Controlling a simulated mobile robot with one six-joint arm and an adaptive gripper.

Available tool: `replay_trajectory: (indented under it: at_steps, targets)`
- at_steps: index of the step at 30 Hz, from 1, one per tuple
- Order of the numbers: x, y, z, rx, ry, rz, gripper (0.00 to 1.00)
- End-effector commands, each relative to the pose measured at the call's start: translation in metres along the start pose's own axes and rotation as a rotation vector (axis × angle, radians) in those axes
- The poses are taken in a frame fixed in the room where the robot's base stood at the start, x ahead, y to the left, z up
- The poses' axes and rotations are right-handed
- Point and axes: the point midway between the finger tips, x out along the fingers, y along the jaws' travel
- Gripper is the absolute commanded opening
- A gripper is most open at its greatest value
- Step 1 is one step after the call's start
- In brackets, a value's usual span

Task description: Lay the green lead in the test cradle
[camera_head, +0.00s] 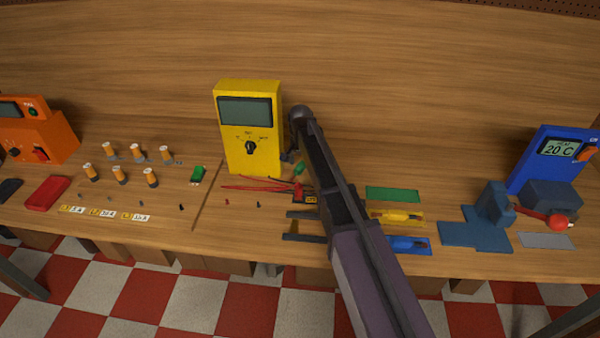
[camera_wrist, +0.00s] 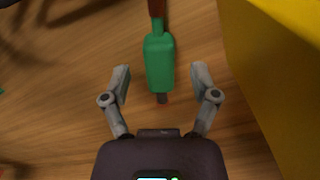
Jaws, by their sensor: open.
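A green lead (camera_wrist: 159,62) lies between the two fingers of my gripper (camera_wrist: 161,70) in the wrist view, with a gap on each side. A reddish-brown part leads off its top end, and a short dark reddish tip points toward my palm. My gripper is open and not closed on it. In the head view a small green piece (camera_head: 299,168) shows beside my arm, near the foot of the yellow meter; my arm hides most of my gripper. I cannot clearly tell which part is the test cradle; dark bars (camera_head: 303,237) lie in front, partly behind my arm.
The yellow meter (camera_head: 235,162) stands close by, filling the right of the wrist view. Red leads (camera_head: 250,186) lie before it. A bare green mat (camera_head: 393,194) lies right of my arm, above yellow and blue items. A green clip (camera_head: 198,174) lies left, a blue fixture (camera_head: 475,236) right.

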Motion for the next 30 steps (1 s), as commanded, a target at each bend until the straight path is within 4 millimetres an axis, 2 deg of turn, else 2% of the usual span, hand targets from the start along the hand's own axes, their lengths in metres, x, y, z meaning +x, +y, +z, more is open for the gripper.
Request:
replay_trajectory:
  at_steps: [19,20,27,30]
  targets:
    - [0.0021,0.0002,-0.0001,0.0,0.0,0.0,0.77]
    - [0.0021,0.0002,-0.0001,0.0,0.0,0.0,0.74]
    - [0.0021,0.0001,-0.0001,0.0,0.0,0.0,0.03]
    - [0.0022,0.0001,0.0,0.0,0.0,0.0,0.0]
